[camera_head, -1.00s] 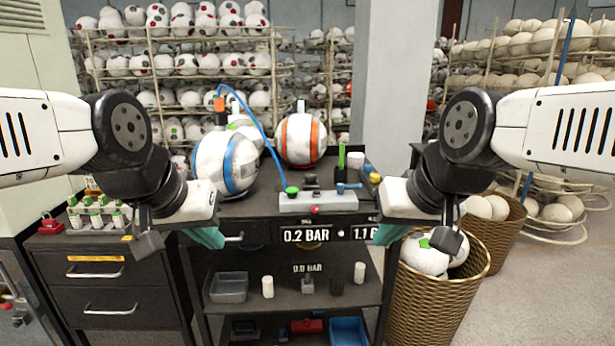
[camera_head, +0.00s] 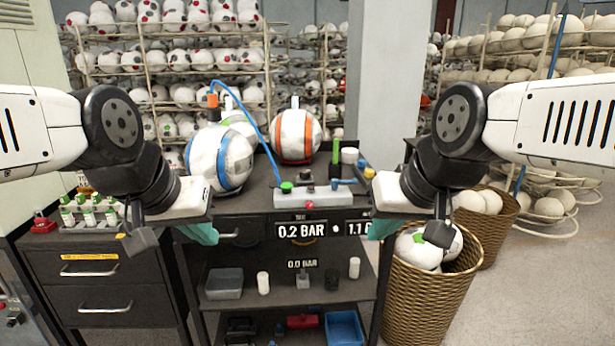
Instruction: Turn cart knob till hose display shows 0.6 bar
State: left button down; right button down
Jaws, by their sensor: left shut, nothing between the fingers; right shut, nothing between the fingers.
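The cart (camera_head: 250,197) stands ahead with a pale control box (camera_head: 318,199) on its top. The box carries a green fitting with a blue hose (camera_head: 262,135), a small dark knob-like part (camera_head: 308,188) and a red button. I cannot tell for certain which part is the knob. A front display (camera_head: 302,230) reads 0.2 BAR. A second display (camera_head: 357,227) starts with 1.1; my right gripper partly covers it. My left gripper (camera_head: 205,234) is shut and empty before the cart's left front. My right gripper (camera_head: 381,228) is shut and empty at its right front corner.
A blue-striped ball (camera_head: 220,158) and an orange-striped ball (camera_head: 296,136) rest on the cart. A lower label (camera_head: 302,264) reads 0.0 BAR above a shelf of small items. A wicker basket (camera_head: 428,305) of balls stands right, a drawer cabinet (camera_head: 95,295) left.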

aim_at(305, 174)
jog(key=i+l+u, duration=0.25)
jog(key=i, duration=0.2)
jog(key=i+l+u, duration=0.2)
jog(key=i, duration=0.2)
